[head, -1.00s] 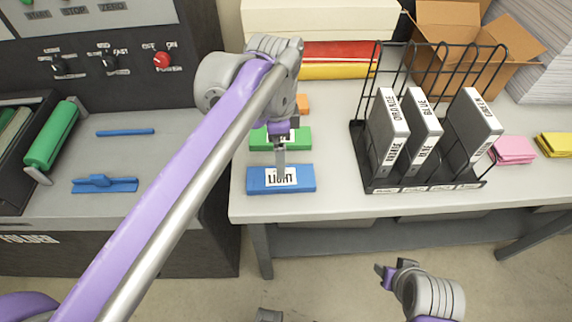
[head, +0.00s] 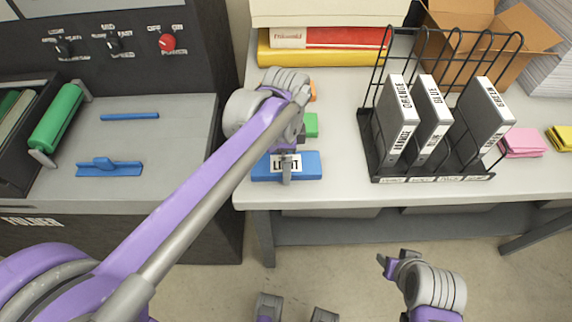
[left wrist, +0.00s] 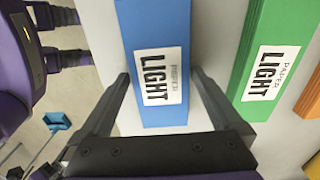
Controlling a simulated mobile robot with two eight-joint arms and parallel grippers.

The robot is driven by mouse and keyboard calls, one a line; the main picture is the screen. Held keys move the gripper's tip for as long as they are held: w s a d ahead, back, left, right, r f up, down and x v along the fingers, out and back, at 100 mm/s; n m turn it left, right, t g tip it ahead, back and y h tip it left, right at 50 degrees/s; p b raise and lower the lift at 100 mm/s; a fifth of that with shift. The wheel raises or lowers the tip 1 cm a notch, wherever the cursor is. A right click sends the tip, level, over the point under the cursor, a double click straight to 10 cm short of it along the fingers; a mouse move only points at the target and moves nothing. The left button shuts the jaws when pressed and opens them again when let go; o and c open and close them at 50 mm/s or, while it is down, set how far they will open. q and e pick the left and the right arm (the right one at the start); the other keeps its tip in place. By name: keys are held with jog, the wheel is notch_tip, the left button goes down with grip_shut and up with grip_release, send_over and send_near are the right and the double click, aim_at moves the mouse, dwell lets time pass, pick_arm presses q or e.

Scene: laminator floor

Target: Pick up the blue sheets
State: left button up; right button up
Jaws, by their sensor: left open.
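The blue sheets (head: 308,165) lie as a flat stack at the front left edge of the table, with a white label reading LIGHT. My left gripper (head: 287,178) is over this stack in the head view. In the left wrist view its open fingers (left wrist: 160,78) stand to either side of the blue stack (left wrist: 145,28), around the label, with nothing held. I cannot tell whether the fingertips touch the table. My right gripper (head: 397,262) hangs in front of the table, away from the sheets; its jaw opening is unclear.
A green stack (head: 311,125) and an orange one (head: 313,91) lie behind the blue one, partly hidden by my left arm. A black wire rack (head: 368,150) with labelled binders stands to the right. Pink sheets (head: 524,141) lie further right. The folder machine (head: 160,160) is at left.

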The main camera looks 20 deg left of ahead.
pick_arm(q)
jog(key=shift+c, duration=0.2)
jog(key=c, duration=1.3)
